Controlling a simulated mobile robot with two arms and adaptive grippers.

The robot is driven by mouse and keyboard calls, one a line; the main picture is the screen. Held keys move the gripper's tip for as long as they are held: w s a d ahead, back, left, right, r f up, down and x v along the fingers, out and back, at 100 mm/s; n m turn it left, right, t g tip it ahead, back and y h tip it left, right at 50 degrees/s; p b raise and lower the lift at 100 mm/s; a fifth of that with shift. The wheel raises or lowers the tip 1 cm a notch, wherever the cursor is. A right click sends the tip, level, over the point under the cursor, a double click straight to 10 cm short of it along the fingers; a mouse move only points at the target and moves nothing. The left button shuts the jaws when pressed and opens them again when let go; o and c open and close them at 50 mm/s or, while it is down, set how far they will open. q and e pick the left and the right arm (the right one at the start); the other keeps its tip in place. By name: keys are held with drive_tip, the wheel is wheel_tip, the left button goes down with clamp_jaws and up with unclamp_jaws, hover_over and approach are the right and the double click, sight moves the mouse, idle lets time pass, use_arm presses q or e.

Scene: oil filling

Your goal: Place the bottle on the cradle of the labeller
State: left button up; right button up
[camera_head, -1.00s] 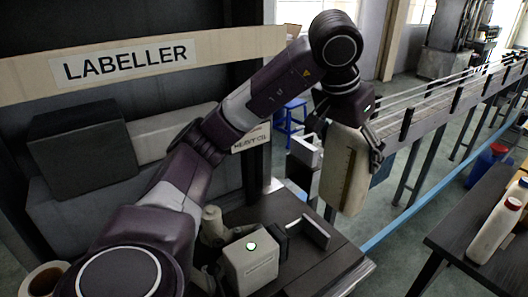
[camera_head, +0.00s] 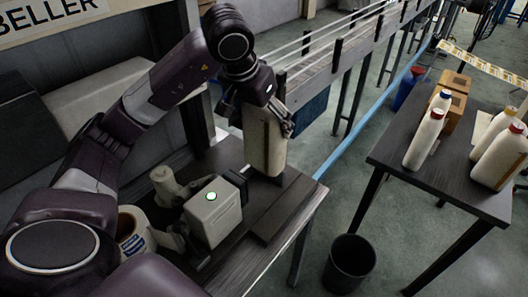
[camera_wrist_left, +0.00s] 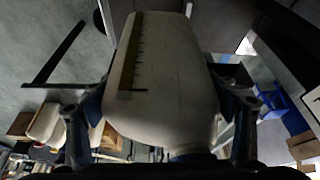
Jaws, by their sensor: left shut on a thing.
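My left gripper (camera_head: 268,112) is shut on a beige bottle (camera_head: 264,152) near its top. The bottle hangs upright at the far right part of the labeller's dark table (camera_head: 285,205); I cannot tell whether its base touches. In the left wrist view, the bottle (camera_wrist_left: 165,80) with its dark scale marks lies between both fingers. The labeller's pale box (camera_head: 213,212) with a lit green button stands left of the bottle. The cradle cannot be made out clearly; the bottle may hide part of it. My right gripper is not in view.
A label roll (camera_head: 130,232) sits left of the pale box. A side table (camera_head: 420,170) at right carries several bottles, including a red-capped one (camera_head: 500,158), and cardboard boxes. A black bin (camera_head: 349,264) stands on the floor between the tables. A conveyor (camera_head: 330,62) runs behind.

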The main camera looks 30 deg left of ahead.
sight(264, 153)
use_arm(q)
wheel_tip(264, 153, down, 4)
drive_tip(key=shift+f, duration=1.1)
drive_tip(key=shift+f+p, duration=0.3)
drive_tip(key=shift+f, duration=1.3)
drive_tip(key=shift+w+f, duration=0.1)
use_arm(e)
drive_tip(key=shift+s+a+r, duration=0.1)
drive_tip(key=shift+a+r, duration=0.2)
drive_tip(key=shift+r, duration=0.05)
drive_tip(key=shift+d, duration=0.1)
use_arm(q)
drive_tip(key=shift+f, duration=0.15)
drive_tip(key=o, duration=2.1)
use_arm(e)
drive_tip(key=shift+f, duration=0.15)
